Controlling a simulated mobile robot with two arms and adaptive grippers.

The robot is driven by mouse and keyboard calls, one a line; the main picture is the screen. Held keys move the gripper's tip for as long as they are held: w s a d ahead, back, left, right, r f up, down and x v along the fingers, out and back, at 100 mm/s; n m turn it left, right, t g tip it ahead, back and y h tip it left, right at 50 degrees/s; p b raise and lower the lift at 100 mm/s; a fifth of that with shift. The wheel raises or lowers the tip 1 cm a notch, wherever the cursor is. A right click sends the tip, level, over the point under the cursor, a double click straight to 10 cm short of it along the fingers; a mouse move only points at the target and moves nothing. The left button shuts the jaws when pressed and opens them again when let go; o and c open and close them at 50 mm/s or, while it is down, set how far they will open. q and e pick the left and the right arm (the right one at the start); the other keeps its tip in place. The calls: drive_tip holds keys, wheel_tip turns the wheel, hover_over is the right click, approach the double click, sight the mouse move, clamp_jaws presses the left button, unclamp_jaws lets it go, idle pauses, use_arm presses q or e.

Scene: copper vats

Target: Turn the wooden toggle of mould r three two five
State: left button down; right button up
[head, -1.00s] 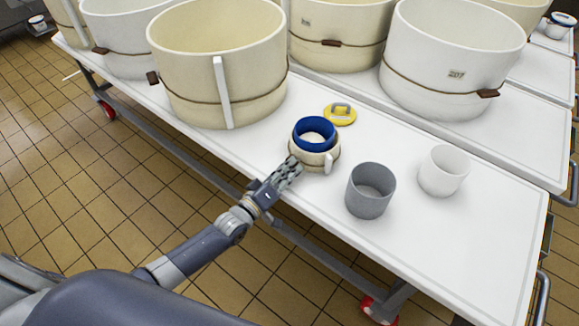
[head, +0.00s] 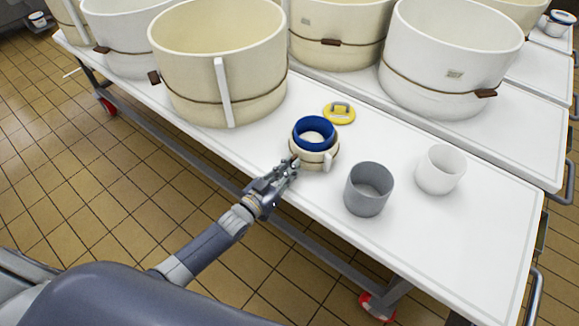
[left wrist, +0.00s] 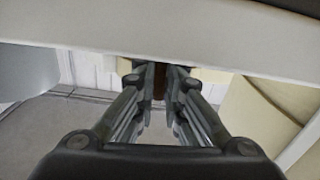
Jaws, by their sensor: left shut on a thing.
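A small cream mould (head: 317,160) with a blue ring (head: 314,133) in its top stands near the front edge of the white table. A pale upright strip shows on its right side. My left gripper (head: 293,163) is at the mould's left front side. In the left wrist view my left gripper (left wrist: 160,84) is shut on a dark brown wooden toggle (left wrist: 158,88), of which only a narrow piece shows between the fingers. The toggle is hidden in the head view. I can read no number on this mould. My right gripper is not in view.
A grey cup (head: 369,189) and a white cup (head: 441,169) stand to the right on the white table (head: 450,240). A yellow round piece (head: 339,112) with a handle lies behind the mould. A large cream mould (head: 222,65) stands at left, with other large moulds behind.

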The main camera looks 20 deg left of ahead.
use_arm(q)
drive_tip(key=shift+m, duration=0.6)
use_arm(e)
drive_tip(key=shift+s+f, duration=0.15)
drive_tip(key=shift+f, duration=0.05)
use_arm(q)
drive_tip(key=c, duration=1.7)
unclamp_jaws()
drive_tip(key=shift+s, duration=0.15)
drive_tip(key=v, duration=1.1)
drive_tip(key=shift+s+a, duration=0.15)
drive_tip(key=shift+s, duration=0.2)
